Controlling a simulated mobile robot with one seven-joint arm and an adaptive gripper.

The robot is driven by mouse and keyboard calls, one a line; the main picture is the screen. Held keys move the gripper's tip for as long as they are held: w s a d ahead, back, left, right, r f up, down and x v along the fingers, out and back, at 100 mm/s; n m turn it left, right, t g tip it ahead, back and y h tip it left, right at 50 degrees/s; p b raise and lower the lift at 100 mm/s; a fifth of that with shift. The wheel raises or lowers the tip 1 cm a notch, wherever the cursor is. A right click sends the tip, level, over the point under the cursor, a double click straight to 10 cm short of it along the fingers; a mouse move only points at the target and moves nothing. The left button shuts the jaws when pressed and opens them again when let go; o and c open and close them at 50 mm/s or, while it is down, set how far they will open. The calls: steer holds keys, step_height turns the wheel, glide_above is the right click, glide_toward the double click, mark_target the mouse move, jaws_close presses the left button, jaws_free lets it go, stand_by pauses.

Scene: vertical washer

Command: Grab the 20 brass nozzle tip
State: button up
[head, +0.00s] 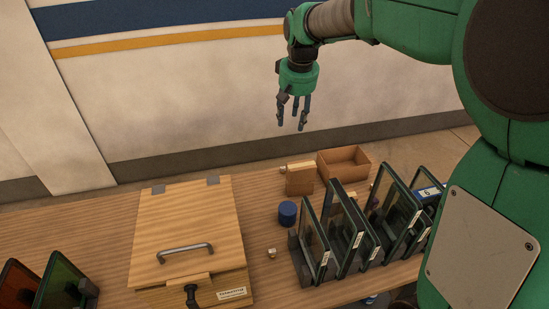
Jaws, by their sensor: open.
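A small brass-coloured piece (272,253) sits on the wooden table between the lidded box and the rack of glass panes. It looks like a nozzle tip, but it is too small to read any number on it. My gripper (292,122) is open and empty, pointing down high above the back of the table. It is well apart from the brass piece, which lies lower in the picture and slightly left.
A lidded wooden box (185,230) stands left. Coloured panes (58,283) stand far left.

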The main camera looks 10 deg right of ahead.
steer(key=w+d+f+g, duration=0.1)
steer(key=w+d+f, duration=0.2)
steer(key=w+f, duration=1.1)
steer(key=g+b, duration=0.2)
glide_above(283, 168)
step_height(283, 168, down, 18)
steer(key=shift+w+f, duration=0.25)
steer(key=shift+w, duration=0.05)
steer(key=shift+f, duration=0.1)
step_height(283, 168, down, 8)
steer(key=shift+f+b, duration=0.2)
steer(key=shift+b, duration=0.45)
steer(key=shift+s+f+b, duration=0.15)
steer(key=shift+f+b, duration=0.65)
steer(key=shift+f, duration=1.85)
